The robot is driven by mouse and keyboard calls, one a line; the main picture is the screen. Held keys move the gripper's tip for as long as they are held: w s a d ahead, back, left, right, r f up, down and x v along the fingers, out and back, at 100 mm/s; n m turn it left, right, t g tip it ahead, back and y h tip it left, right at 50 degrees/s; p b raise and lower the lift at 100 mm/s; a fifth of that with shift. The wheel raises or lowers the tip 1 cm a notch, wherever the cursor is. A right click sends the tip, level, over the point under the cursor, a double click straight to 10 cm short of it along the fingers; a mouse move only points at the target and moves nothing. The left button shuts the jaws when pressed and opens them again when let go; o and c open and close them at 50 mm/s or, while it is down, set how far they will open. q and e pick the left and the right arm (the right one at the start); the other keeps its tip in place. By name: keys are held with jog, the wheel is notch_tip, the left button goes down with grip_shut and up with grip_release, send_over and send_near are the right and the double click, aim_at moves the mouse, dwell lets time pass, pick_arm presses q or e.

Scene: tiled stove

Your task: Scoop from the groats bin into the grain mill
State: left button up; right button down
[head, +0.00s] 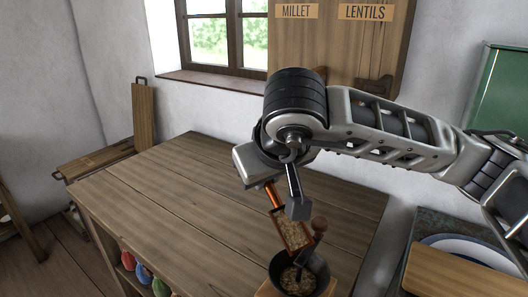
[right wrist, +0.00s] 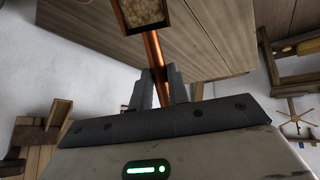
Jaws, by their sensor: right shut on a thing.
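My right gripper (head: 284,196) is shut on the copper handle of a scoop (head: 276,197). The scoop's box-shaped head is filled with pale groats (head: 292,234) and sits just above and behind the grain mill's dark round hopper (head: 278,266) in the head view. Some grain (head: 297,281) lies inside the hopper. The mill has a wooden base, cut off by the bottom edge, and a dark crank with a round wooden knob (head: 319,224) close beside the scoop. The right wrist view shows the handle (right wrist: 153,50) between both fingers. No bin marked groats shows. My left gripper is out of view.
The wooden table (head: 190,205) is clear to the left of the mill. A wooden panel labelled MILLET (head: 297,11) and LENTILS (head: 365,12) stands at the back wall. A wooden board (head: 465,272) lies over a pale blue dish at the lower right. Coloured objects (head: 143,273) sit under the table.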

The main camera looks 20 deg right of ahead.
jog(key=g+p, duration=0.1)
jog(key=w+p, duration=0.1)
jog(key=p, duration=0.1)
jog(key=shift+w+a+f+g, duration=0.1)
jog(key=shift+a+g, duration=0.2)
jog(key=shift+g, duration=0.1)
jog(key=shift+w+f+g+h, duration=0.15)
jog(key=shift+f+g, duration=0.05)
jog(key=shift+f, duration=0.2)
jog(key=shift+w+f+g+h, duration=0.1)
jog(key=shift+f+g+h, duration=0.1)
jog(key=shift+f, duration=0.2)
jog(key=shift+w+a+f+n+g+h+p, duration=0.15)
jog(key=shift+w+f+g+h+p, duration=0.1)
jog(key=shift+f+g, duration=0.45)
jog(key=shift+w+a+f+n+g+h+p, duration=0.15)
jog(key=shift+w+f+g, duration=0.1)
jog(key=shift+f+g, duration=0.4)
jog(key=shift+d, duration=0.1)
notch_tip(320, 180, up, 2)
jog(key=shift+r+p, duration=0.2)
jog(key=shift+p, duration=0.3)
jog(key=shift+r, duration=1.75)
